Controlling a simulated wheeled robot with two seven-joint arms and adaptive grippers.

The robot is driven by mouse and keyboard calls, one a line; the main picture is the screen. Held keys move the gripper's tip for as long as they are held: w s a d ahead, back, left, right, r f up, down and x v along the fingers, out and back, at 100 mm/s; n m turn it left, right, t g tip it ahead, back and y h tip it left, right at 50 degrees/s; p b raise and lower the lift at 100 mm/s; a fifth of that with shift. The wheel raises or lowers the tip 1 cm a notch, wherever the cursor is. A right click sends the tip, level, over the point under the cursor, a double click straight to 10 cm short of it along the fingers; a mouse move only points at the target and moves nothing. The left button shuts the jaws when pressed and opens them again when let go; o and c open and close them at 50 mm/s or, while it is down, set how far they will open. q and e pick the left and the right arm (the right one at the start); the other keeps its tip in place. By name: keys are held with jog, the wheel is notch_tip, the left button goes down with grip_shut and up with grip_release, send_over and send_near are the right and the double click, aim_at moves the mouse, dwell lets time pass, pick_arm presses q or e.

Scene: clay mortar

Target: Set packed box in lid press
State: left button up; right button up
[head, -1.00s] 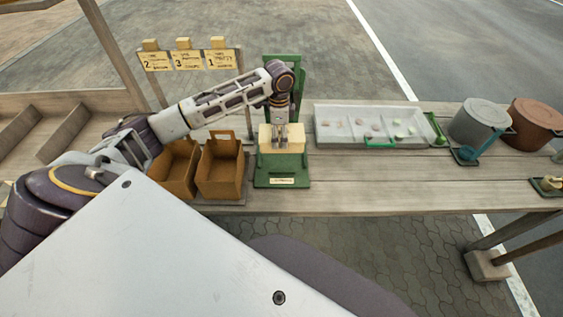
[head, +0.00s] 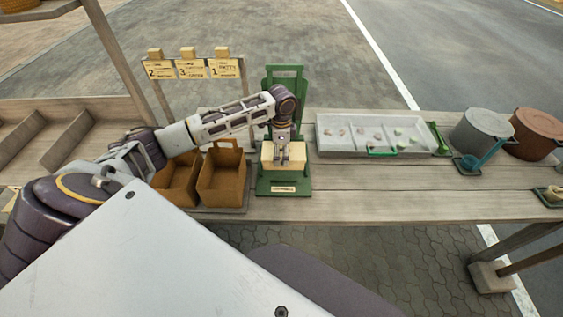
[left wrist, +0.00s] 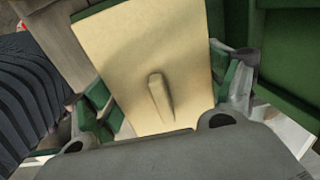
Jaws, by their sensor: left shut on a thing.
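The packed box (head: 287,184) is pale cream and sits low in the green lid press (head: 284,75), over its base. My left gripper (head: 283,163) reaches down onto the box from above and is shut on it. In the left wrist view the cream top of the box (left wrist: 140,55) shows a raised ridge, and my left gripper (left wrist: 165,105) has its green-padded fingers on either side. Whether the box rests fully on the press base is hard to tell. My right gripper is not in view.
Two brown open boxes (head: 222,178) stand just left of the press. A grey divided tray (head: 345,147) with small pieces lies to the right. A grey pot (head: 482,133) and a brown pot (head: 537,135) stand farther right. Order cards (head: 192,69) hang behind.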

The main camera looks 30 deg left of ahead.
pick_arm(q)
jog(key=shift+f, duration=0.2)
jog(key=shift+f, duration=2.45)
jog(key=shift+f, duration=0.1)
jog(key=o, duration=1)
notch_tip(320, 180, up, 12)
jog(key=shift+r, duration=0.1)
